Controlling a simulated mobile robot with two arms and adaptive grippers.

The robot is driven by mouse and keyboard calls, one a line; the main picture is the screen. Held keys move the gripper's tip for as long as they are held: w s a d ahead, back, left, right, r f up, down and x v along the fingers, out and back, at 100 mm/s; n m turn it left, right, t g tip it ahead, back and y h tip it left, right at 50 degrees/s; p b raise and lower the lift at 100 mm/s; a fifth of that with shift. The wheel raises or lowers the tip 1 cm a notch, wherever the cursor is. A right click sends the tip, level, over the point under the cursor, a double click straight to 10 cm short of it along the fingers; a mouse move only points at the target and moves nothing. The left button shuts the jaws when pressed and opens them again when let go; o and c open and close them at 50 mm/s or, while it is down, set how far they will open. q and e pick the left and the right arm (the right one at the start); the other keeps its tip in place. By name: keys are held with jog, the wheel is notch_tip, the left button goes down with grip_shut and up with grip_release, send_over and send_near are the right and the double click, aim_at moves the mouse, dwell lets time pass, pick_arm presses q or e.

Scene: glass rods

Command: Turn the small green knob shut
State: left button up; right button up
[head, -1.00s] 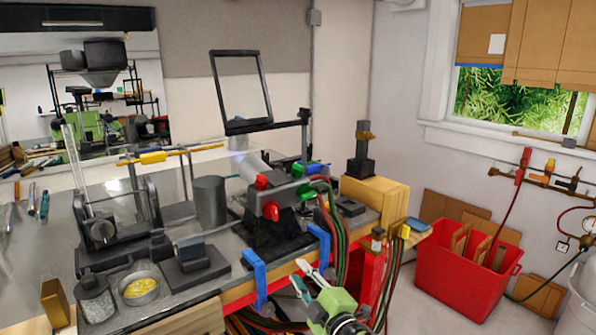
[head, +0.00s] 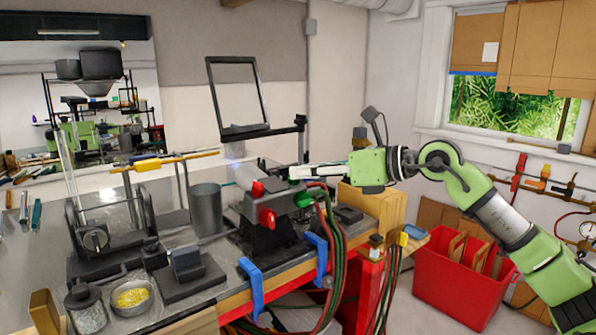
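The bench torch has several coloured knobs. A green knob (head: 303,200) shows on its right side, below my gripper's fingers. Red knobs (head: 266,218) sit on its front and upper left. My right gripper (head: 292,172) reaches in from the right, with its pale fingers pointing left just above the torch's knob end. The fingers are seen side-on, so their gap is hidden, and I cannot tell whether they touch a knob. The gripper hides part of the knob area behind it. My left gripper is not in view.
Red and green hoses (head: 330,238) hang from the torch past blue clamps (head: 252,285) at the bench edge. A black frame (head: 238,95) stands behind. A grey cylinder (head: 206,212) stands left of the torch, a wooden block (head: 385,212) right. A red bin (head: 462,285) is on the floor.

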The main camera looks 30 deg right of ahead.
jog(key=s+d+r+h, duration=0.2)
jog(key=d+h, duration=0.1)
jog(key=d, duration=0.4)
jog(key=p+x, duration=0.2)
jog(key=x, duration=0.2)
jog(key=p+x, duration=0.3)
jog(key=x, duration=0.1)
jog(key=p+x, duration=0.2)
jog(key=x, duration=0.3)
jog(key=shift+d+f+p, duration=0.2)
jog(key=shift+f+p, duration=0.05)
jog(key=shift+p, duration=0.05)
jog(key=shift+w+a+f+g, duration=0.1)
jog(key=shift+w+f+g, duration=0.15)
jog(key=shift+f+g, duration=0.05)
grip_shut()
